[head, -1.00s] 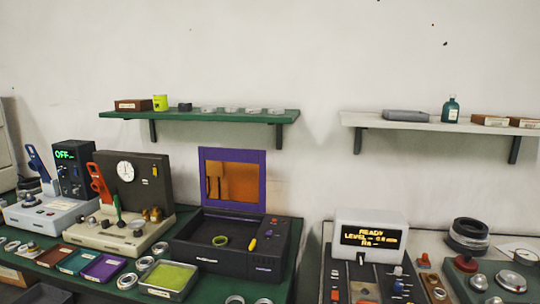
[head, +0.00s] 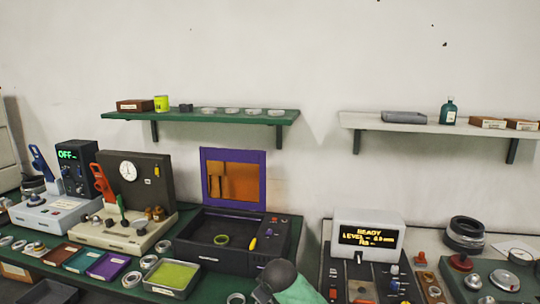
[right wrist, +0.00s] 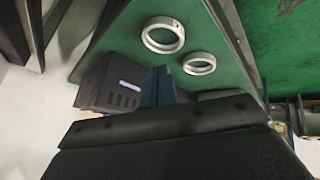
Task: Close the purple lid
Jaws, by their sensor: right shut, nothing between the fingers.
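The purple lid (head: 262,178), a purple frame with an orange window, stands upright, open, at the back of the black box (head: 212,258). The box also shows in the right wrist view (right wrist: 115,85); the lid is not seen there. My right arm enters at the bottom of the head view, in front of the box's right side. In the right wrist view my right gripper (right wrist: 157,85) is shut and empty, apart from the box. My left gripper is not seen.
Metal rings (right wrist: 163,35) lie on the green bench near my right gripper. A yellow-green tray (head: 172,275) stands in front of the box, left of my arm. A green shelf (head: 200,116) hangs above the lid.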

